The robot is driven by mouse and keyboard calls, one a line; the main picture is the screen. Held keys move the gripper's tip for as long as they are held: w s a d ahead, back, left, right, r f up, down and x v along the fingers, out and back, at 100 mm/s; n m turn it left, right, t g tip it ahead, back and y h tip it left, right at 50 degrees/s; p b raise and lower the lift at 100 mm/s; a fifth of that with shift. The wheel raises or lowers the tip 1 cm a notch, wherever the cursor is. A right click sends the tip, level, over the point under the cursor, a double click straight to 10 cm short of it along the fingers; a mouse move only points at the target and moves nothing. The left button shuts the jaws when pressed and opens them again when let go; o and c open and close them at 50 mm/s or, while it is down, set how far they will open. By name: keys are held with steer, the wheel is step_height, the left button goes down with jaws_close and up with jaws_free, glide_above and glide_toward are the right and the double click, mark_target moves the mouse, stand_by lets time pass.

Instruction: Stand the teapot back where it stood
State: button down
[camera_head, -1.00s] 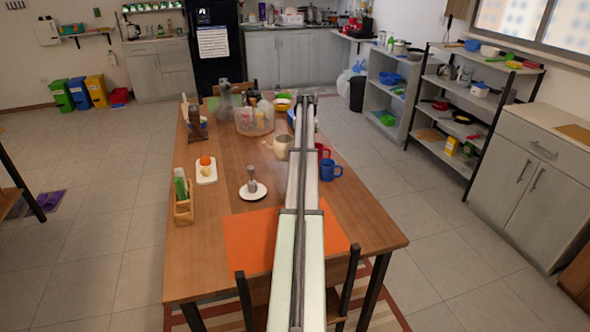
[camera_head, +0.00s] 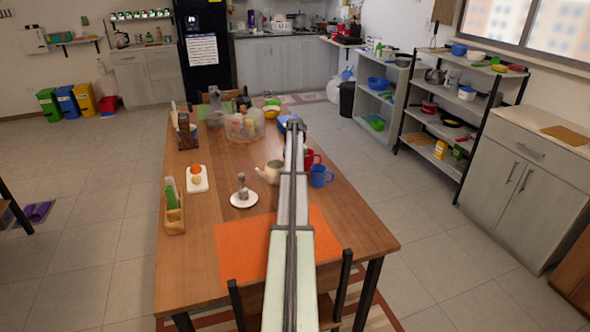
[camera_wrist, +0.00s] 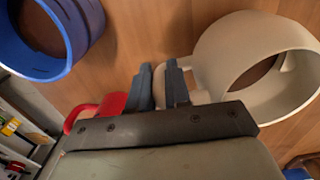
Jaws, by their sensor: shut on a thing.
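The cream teapot (camera_head: 272,173) is near the middle of the wooden table, its spout pointing left in the head view. It looks upright; I cannot tell whether its base touches the table. In the wrist view the teapot (camera_wrist: 235,80) is at the upper right, open at the top. My gripper (camera_wrist: 165,82) is shut on its handle, on the side toward the mugs. In the head view my own arm hides the fingers and the handle.
A red mug (camera_head: 312,158) and a blue mug (camera_head: 321,176) stand close at the right. A white saucer (camera_head: 243,201) with a small grey item is in front, beside an orange mat (camera_head: 240,250). A clear bowl (camera_head: 245,128) stands behind. Bare table (camera_head: 222,165) lies left of the teapot.

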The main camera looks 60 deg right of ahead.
steer(key=shift+f, duration=0.1)
steer(key=c, duration=1.1)
jaws_free()
step_height(320, 180, up, 12)
steer(key=shift+r, duration=0.1)
